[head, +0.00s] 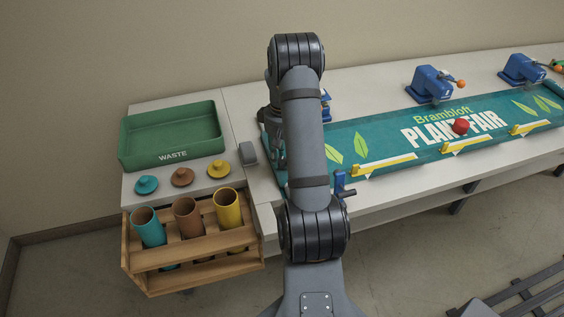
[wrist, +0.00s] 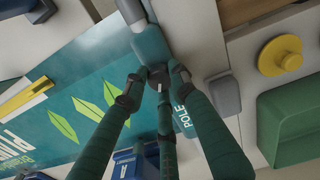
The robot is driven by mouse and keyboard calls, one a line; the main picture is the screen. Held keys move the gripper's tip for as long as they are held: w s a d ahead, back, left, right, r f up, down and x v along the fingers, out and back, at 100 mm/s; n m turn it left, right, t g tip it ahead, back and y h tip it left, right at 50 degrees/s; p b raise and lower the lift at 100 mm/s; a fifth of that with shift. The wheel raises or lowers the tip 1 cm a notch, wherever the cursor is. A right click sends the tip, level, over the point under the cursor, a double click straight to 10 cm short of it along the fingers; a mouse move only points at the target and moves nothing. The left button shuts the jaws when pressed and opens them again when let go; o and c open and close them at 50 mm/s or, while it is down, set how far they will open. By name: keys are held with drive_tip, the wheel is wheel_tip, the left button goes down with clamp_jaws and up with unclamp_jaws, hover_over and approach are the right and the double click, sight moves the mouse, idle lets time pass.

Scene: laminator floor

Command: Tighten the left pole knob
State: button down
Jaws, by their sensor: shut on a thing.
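In the wrist view, my gripper (wrist: 155,84) has its dark green fingers closed in around a small dark knob (wrist: 158,74). The knob sits on a teal pole (wrist: 190,122) marked "POLE", at the end of the banner. The fingertips hide part of the knob, so its marking and how far it is turned cannot be read. The teal banner (head: 378,143), lettered "Brambloft PLANT FAIR", lies on the long table and runs off to the right of my arm.
A green waste tray (head: 170,112), several coloured caps and a wooden rack (head: 196,257) of tubes are at left. A grey block (head: 248,153) sits close by the pole. Blue clamps (head: 431,85) line the back. A red ball (head: 460,126) shows over the banner.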

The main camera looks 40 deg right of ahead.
drive_tip(key=m+b, duration=0.3)
drive_tip(key=m, duration=0.3)
drive_tip(key=shift+f+m+b, duration=0.15)
drive_tip(key=shift+m+b, duration=0.15)
drive_tip(key=shift+b, duration=0.05)
drive_tip(key=m+b, duration=0.2)
drive_tip(key=m, duration=0.3)
drive_tip(key=shift+m+b, duration=0.3)
drive_tip(key=c, duration=1.4)
unclamp_jaws()
wheel_tip(320, 180, up, 12)
drive_tip(key=shift+r, duration=0.2)
